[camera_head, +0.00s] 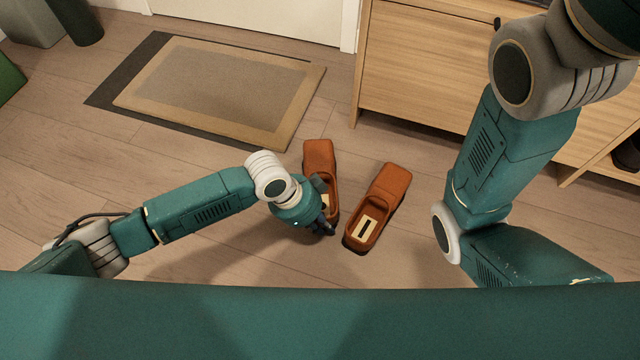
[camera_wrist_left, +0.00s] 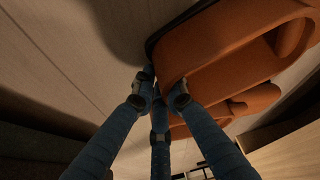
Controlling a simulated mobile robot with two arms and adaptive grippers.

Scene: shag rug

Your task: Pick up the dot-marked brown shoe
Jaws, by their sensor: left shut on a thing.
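Two brown shoes with pale insoles are in the head view. My left gripper (camera_head: 322,226) is at the heel end of the left shoe (camera_head: 319,158) and hides part of it. In the left wrist view my left gripper (camera_wrist_left: 160,92) is shut on the rim of this shoe (camera_wrist_left: 225,48), its dark-blue fingers at the edge. I cannot tell whether the shoe is clear of the floor. The right shoe (camera_head: 390,187) lies apart beside it, with a dark mark on its insole. I see no clear dot on either shoe. My right arm shows, but its gripper does not.
A brown-bordered rug (camera_head: 215,90) lies on the wood floor behind and to the left. A white door (camera_head: 260,15) is at the back. The floor between rug and cabinet is clear.

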